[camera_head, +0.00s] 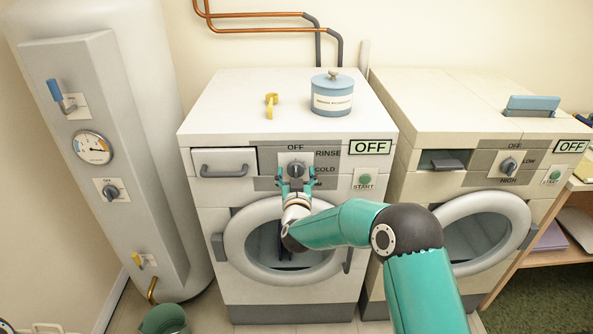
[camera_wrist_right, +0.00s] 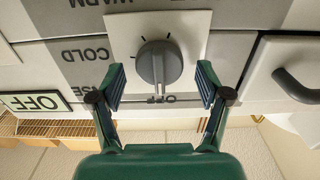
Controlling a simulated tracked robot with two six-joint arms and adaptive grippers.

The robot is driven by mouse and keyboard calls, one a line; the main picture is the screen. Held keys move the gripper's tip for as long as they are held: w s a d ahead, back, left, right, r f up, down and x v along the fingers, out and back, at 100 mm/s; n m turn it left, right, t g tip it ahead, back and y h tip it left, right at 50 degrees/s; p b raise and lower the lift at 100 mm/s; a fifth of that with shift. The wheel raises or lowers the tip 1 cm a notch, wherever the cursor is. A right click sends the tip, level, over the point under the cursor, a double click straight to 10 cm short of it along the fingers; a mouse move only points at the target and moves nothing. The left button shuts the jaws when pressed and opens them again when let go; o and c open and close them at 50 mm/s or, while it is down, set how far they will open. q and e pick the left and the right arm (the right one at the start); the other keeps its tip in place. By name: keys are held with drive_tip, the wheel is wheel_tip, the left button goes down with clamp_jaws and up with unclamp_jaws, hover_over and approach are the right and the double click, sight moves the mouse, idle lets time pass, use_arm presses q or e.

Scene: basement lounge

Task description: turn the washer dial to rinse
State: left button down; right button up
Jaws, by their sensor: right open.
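The washer (camera_head: 240,105) is the white machine in the middle of the head view. Its grey dial (camera_head: 296,169) is on the front panel and fills the middle of the right wrist view (camera_wrist_right: 159,63), which is upside down. The dial's white pointer mark faces the OFF label. The RINSE label (camera_head: 328,153) is to the upper right of the dial in the head view, above COLD. My right gripper (camera_head: 296,177) is open, with one finger on each side of the dial and visible gaps to it. My left gripper is not in view.
The washer's display (camera_head: 370,147) reads OFF, above a green START button (camera_head: 364,179). A drawer handle (camera_head: 224,171) is left of the dial. A blue canister (camera_head: 332,95) and a yellow clip (camera_head: 271,105) stand on top. A second machine (camera_head: 440,105) is close on the right.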

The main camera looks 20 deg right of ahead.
drive_tip(key=shift+w+d, duration=0.1)
drive_tip(key=shift+w, duration=0.15)
drive_tip(key=c, duration=1.1)
drive_tip(key=shift+f+m+b, duration=0.2)
drive_tip(key=shift+m+b, duration=0.1)
drive_tip(key=shift+b, duration=0.5)
drive_tip(key=m+b, duration=0.3)
drive_tip(key=b, duration=0.2)
drive_tip(key=m+b, duration=0.3)
drive_tip(key=b, duration=0.3)
drive_tip(key=shift+d+f+m, duration=0.15)
drive_tip(key=shift+m, duration=0.15)
drive_tip(key=shift+m+b, duration=1.4)
drive_tip(key=shift+b, duration=0.05)
